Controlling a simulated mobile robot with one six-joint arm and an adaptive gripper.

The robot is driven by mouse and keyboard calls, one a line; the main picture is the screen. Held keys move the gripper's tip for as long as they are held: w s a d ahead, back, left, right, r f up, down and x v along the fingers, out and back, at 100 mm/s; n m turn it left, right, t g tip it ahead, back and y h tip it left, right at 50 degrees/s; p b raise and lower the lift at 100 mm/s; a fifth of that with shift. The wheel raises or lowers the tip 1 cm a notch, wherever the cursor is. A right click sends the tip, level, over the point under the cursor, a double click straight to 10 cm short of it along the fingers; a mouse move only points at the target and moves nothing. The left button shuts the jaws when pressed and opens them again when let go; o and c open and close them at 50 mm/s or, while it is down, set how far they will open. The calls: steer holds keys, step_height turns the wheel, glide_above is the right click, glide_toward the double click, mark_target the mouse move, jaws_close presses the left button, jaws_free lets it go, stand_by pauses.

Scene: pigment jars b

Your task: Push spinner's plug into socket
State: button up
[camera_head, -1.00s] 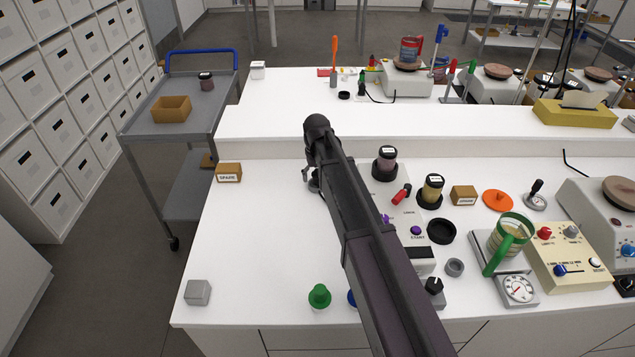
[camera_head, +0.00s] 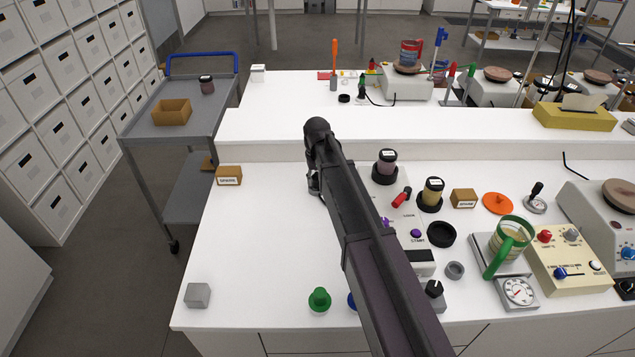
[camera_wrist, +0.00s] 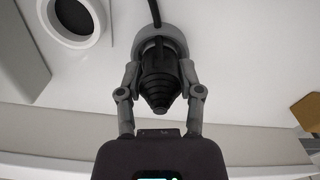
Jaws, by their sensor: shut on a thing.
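My gripper (camera_wrist: 160,66) is shut on a black plug (camera_wrist: 158,88) with a ribbed, tapering body, seen in the wrist view. A grey rounded part (camera_wrist: 160,42) curves around the plug's far side; I cannot tell whether it belongs to the fingers or the socket. A black cord (camera_wrist: 155,12) runs up from there. In the head view my gripper (camera_head: 314,184) is low over the white bench, left of the pale panel marked START (camera_head: 408,216), perhaps the spinner. My arm covers much of that panel. The plug's tip and any socket contact are hidden.
A white ring with a dark round opening (camera_wrist: 74,14) sits upper left in the wrist view. Jars in black holders (camera_head: 386,168) stand right of my arm.

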steer(key=shift+r, duration=0.15)
step_height(320, 180, up, 4)
steer(key=p, duration=0.4)
steer(key=shift+f, duration=0.25)
steer(key=s+d, duration=0.1)
steer(key=s, duration=0.9)
steer(key=s+d+r+p, duration=0.1)
steer(key=s, duration=0.4)
steer(key=shift+s+d, duration=0.35)
steer(key=shift+s, duration=0.05)
steer(key=shift+w, duration=0.1)
steer(key=w+d+r+p, duration=0.1)
steer(key=w+d+r, duration=0.1)
steer(key=w, duration=0.4)
steer(key=w+d+r+p, duration=0.1)
steer(key=w+d+p, duration=0.1)
steer(key=w, duration=0.5)
steer(key=shift+d+r+p, duration=0.3)
steer(key=shift+d+r, duration=0.05)
steer(key=shift+d, duration=0.3)
steer(key=shift+w+f, duration=0.1)
steer(key=shift+f+b, duration=2.8)
steer(key=shift+b, duration=0.1)
